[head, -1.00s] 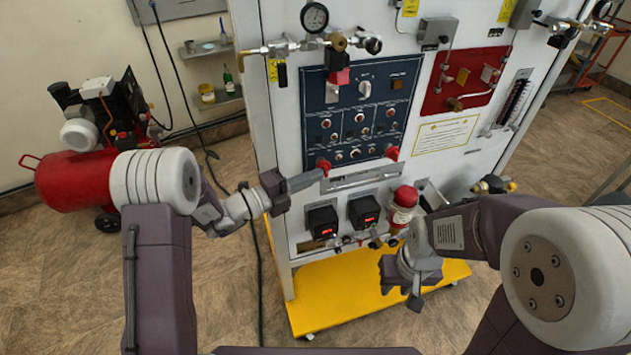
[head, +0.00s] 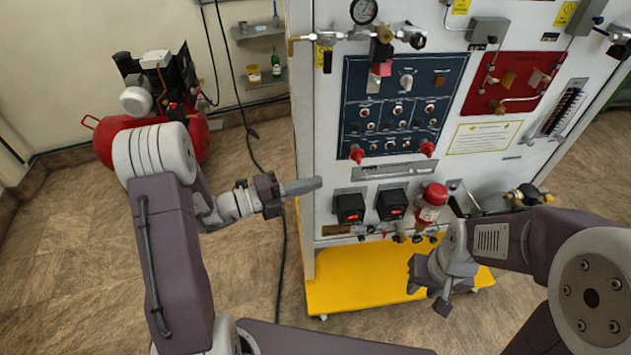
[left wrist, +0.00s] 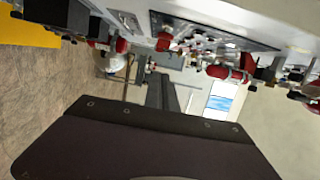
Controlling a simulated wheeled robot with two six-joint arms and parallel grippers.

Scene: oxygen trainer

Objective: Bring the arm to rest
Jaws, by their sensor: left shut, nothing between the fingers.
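My left gripper (head: 312,185) is shut and empty. Its closed fingers point right, and their tips overlap the left edge of the white trainer panel (head: 325,140) in the head view; I cannot tell the gap in depth. In the left wrist view a broad dark part of my own arm fills the bottom. My right gripper (head: 444,292) hangs in front of the panel's yellow base (head: 350,285), pointing down. Its fingers are too small and foreshortened to show whether they are apart.
The panel carries a gauge (head: 363,11), a blue control plate (head: 360,80), red knobs (head: 357,154), two black boxes (head: 350,208) and a red-topped jar (head: 433,200). A red compressor (head: 115,135) stands back left. Cables hang between. Floor (head: 90,260) at left is clear.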

